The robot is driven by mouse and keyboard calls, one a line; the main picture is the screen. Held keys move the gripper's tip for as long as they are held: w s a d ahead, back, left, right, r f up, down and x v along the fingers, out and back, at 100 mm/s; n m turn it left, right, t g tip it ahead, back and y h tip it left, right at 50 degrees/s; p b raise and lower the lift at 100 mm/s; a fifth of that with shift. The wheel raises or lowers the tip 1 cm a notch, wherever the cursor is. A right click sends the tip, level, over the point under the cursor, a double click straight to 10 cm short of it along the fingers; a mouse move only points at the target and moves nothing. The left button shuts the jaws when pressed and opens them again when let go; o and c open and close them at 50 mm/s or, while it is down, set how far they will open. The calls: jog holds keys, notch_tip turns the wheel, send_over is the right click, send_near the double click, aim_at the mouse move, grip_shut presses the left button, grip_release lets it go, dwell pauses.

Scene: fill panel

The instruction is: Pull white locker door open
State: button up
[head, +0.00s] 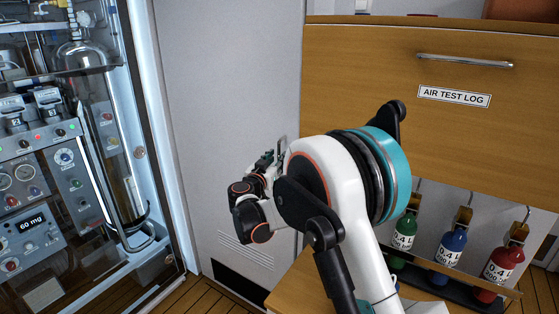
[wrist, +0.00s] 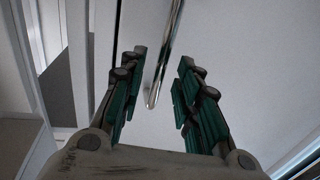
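The white locker door (head: 228,90) stands in the middle of the head view, and it appears shut. Its slim chrome bar handle (wrist: 168,50) is upright and slightly tilted in the wrist view. My gripper (wrist: 160,88) is open, with a green-padded finger on each side of the handle's lower end in the picture. I see no finger touching the bar, and whether the bar lies fully between the pads in depth is unclear. In the head view my gripper (head: 268,160) is at the door's right side, and my arm hides much of it.
A glass-fronted equipment cabinet (head: 90,150) stands at left. At right is a wooden drawer front (head: 400,90) labelled AIR TEST LOG, with a bar handle (head: 464,60). Below it, green (head: 404,233), blue (head: 451,247) and red (head: 502,264) bottles sit by a low wooden surface (head: 300,285).

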jog(key=shift+b+x, duration=0.3)
jog(key=shift+x, duration=1.2)
grip_shut()
